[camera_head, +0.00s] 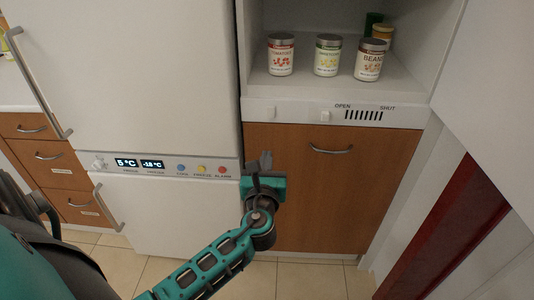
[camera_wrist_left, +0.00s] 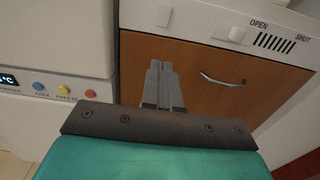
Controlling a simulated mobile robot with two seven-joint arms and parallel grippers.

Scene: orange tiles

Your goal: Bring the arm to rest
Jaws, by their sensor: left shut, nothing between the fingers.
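My left arm reaches in from the bottom of the head view, teal and dark grey. My left gripper (camera_head: 265,160) is in front of the gap between the fridge and the wooden cabinet door. Its two grey fingers are together with nothing between them; they also show in the left wrist view (camera_wrist_left: 161,68), pointing at the wooden door. I cannot tell the exact distance from fingertips to door. My right gripper is not in view.
A white fridge (camera_head: 150,90) with handles stands at left. The wooden door (camera_head: 330,185) has a metal handle (camera_head: 331,150). Above it, several cans, including a tomato can (camera_head: 281,56), stand in an open compartment. A dark red panel (camera_head: 440,230) is at right. Tiled floor (camera_head: 310,280) shows below.

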